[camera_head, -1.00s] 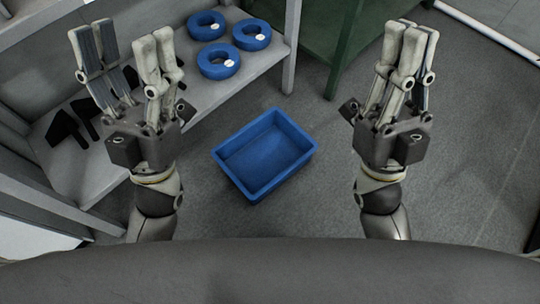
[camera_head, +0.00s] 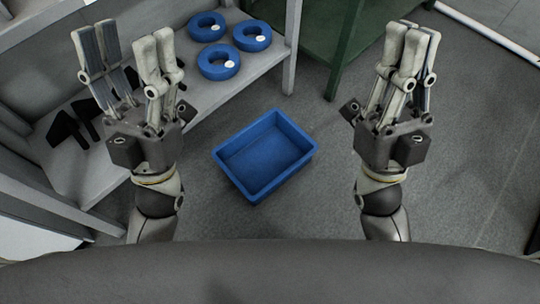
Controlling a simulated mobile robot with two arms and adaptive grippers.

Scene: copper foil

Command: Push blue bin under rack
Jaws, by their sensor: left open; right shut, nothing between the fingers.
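The blue bin (camera_head: 306,152) is an open, empty rectangular box on the grey floor, slightly turned, between my two arms. The grey rack (camera_head: 205,103) stands to the left and behind the bin, and the bin is out in front of its lower edge, clear of it. My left gripper (camera_head: 122,45) is open and empty, raised in front of the rack's shelf. My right gripper (camera_head: 406,45) is shut and empty, to the right of the bin and above the floor. Neither gripper touches the bin.
Blue rings (camera_head: 218,62) with white labels lie on the rack's shelf, and black parts (camera_head: 66,128) lie further left on it. A green table or frame (camera_head: 337,45) stands behind. A rack leg (camera_head: 291,50) stands at the shelf's right end. The floor right of the bin is clear.

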